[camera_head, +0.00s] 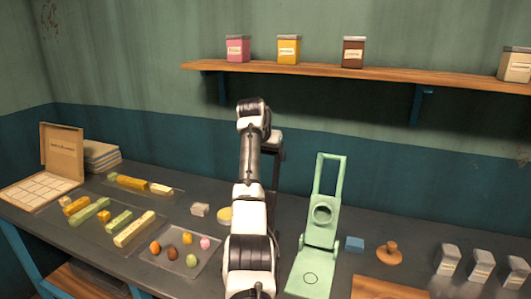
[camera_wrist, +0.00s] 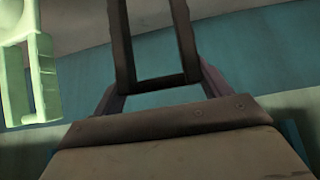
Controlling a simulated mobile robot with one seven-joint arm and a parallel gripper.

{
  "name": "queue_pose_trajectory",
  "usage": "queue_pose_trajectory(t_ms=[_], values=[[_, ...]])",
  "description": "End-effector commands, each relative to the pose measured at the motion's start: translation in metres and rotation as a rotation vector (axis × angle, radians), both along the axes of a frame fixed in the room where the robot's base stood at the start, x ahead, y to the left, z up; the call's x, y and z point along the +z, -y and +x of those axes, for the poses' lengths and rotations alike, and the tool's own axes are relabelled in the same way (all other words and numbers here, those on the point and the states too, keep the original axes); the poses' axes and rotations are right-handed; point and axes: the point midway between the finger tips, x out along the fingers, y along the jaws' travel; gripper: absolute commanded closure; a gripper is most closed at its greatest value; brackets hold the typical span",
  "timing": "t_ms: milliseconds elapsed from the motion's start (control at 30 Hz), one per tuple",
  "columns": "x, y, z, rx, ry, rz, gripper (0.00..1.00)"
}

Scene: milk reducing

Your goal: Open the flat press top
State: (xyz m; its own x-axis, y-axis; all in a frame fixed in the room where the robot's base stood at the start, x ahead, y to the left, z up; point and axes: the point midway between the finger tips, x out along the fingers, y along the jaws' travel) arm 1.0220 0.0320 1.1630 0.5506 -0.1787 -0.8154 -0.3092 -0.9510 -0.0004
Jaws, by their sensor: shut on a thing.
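The flat press appears to be the dark grey one, mostly hidden behind my arm in the head view; a thin upright bar of its top (camera_head: 276,177) shows just right of the arm. In the wrist view its dark frame-shaped handle (camera_wrist: 158,84) has a crossbar near my gripper and two side bars running away from it. My gripper (camera_wrist: 160,93) is shut on this handle, with one finger at each end of the crossbar. In the head view my gripper (camera_head: 276,153) is high behind the arm. The press base is hidden.
A light green press (camera_head: 318,262) stands open to the right; its edge shows at left in the wrist view (camera_wrist: 32,80). A blue block (camera_head: 355,243), a wooden stamp (camera_head: 389,254) and metal tins (camera_head: 482,266) lie farther right. Trays of sweets (camera_head: 180,252) are left. A shelf (camera_head: 350,74) hangs above.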

Motion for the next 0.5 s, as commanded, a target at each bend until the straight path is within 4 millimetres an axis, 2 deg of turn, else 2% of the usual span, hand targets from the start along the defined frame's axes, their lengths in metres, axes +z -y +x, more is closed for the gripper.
queue_pose_trajectory(t_ms=[333, 367, 400, 500], values=[[-0.0021, -0.0002, -0.0005, -0.001, -0.006, 0.003, 0.65], [-0.0021, -0.0003, -0.0005, -0.001, -0.006, 0.003, 0.20], [-0.0022, -0.0003, -0.0005, -0.001, -0.006, 0.003, 0.15], [-0.0019, -0.0002, -0.0004, -0.001, -0.006, 0.002, 0.14]])
